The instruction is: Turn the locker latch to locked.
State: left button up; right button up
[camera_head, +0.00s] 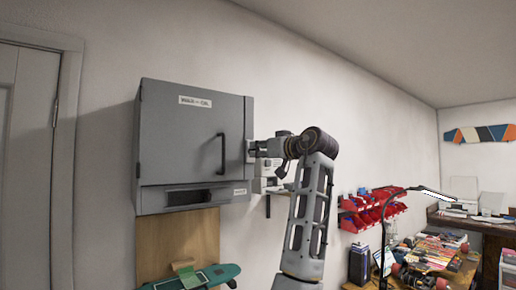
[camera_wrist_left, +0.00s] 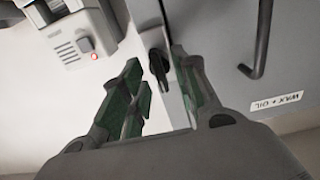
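The grey locker (camera_head: 190,130) hangs on the wall with its door closed, showing a dark vertical handle (camera_head: 222,153) and a label. My left gripper (camera_head: 256,149) is at the locker's right edge, and it hides the latch in the head view. In the left wrist view, the small black latch (camera_wrist_left: 158,66) sits beside the door edge (camera_wrist_left: 183,60). The left gripper's green-padded fingers (camera_wrist_left: 155,62) are open, one on each side of the latch. I cannot tell whether either finger touches it. My right gripper is in neither view.
A white device (camera_wrist_left: 80,35) with a red light is close beside the left gripper. A teal skateboard deck (camera_head: 200,277) is below the locker. Red bins (camera_head: 372,210), a dark lamp arm (camera_head: 388,215) and a cluttered bench (camera_head: 425,262) stand to the right.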

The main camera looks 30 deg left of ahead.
pick_arm(q)
jog(key=shift+x, duration=0.9)
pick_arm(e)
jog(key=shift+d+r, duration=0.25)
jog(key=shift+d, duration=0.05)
pick_arm(q)
jog(key=shift+c, duration=0.2)
grip_shut()
